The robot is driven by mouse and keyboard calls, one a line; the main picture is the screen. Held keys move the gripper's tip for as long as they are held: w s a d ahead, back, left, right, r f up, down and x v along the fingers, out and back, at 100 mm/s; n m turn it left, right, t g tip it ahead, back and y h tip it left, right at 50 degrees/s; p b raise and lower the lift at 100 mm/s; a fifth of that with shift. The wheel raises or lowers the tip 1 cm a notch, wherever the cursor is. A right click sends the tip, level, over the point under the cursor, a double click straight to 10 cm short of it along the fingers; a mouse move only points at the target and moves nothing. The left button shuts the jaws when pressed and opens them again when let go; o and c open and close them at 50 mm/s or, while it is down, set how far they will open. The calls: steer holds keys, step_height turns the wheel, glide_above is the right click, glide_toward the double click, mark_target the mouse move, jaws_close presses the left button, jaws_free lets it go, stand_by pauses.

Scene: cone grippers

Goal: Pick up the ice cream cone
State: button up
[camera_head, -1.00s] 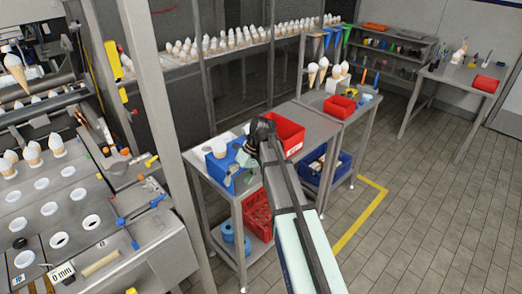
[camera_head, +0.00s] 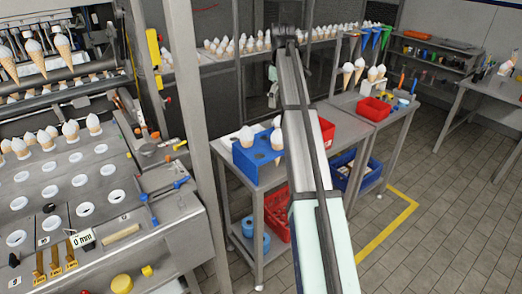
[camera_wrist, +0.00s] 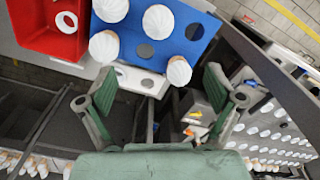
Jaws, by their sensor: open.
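Ice cream cones with white tops stand in a blue holder (camera_head: 243,158) on the metal table; one cone (camera_head: 247,135) shows at its left and another (camera_head: 277,138) is partly behind my arm. In the wrist view the blue holder (camera_wrist: 178,28) is at the top, with several white tops, such as a cone (camera_wrist: 179,71) at its near edge, and some empty holes. My gripper (camera_wrist: 159,80) is open, with nothing between its green fingers. The nearest cone tops lie just beyond the fingertips in that picture. In the head view my arm hides part of the holder.
A red bin (camera_head: 327,131) stands beside the holder, right of my arm; in the wrist view the red bin (camera_wrist: 66,46) is upper left. A white holed plate (camera_wrist: 128,78) lies beside the blue holder. A machine with more cones (camera_head: 70,130) is at left.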

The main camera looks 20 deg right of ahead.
mark_target(279, 131)
step_height(279, 131, down, 12)
steer(key=p, duration=0.3)
steer(key=shift+d+r+p, duration=0.1)
steer(key=shift+d+p, duration=0.05)
steer(key=shift+p, duration=0.2)
steer(key=shift+s+f+p, duration=0.1)
steer(key=shift+f+p, duration=0.5)
steer(key=shift+f, duration=0.15)
steer(key=shift+f+p, duration=0.6)
steer(key=shift+f, duration=1.25)
steer(key=c, duration=0.9)
